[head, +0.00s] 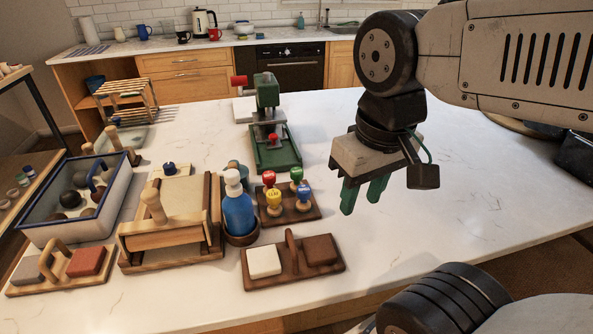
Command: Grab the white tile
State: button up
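The white tile (264,261) lies on the left part of a small wooden tray (294,279) near the table's front edge. A dark brown tile (320,249) lies on the same tray, right of an upright wooden handle (291,248) between the two. My gripper (362,197) hangs above the table, up and to the right of the white tile and apart from it. Its two green fingers point down with a gap between them, and nothing shows between them.
A blue bottle (238,212) in a brown holder and a rack of coloured stamps (289,208) stand behind the tray. A wooden press frame (171,238) and a tray with grey and red blocks (63,277) are to the left. The white table's right side (450,190) is clear.

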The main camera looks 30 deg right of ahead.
aim_at(263, 261)
jog(key=u, duration=1.6)
jog(key=k, duration=0.55)
jog(key=z, duration=0.9)
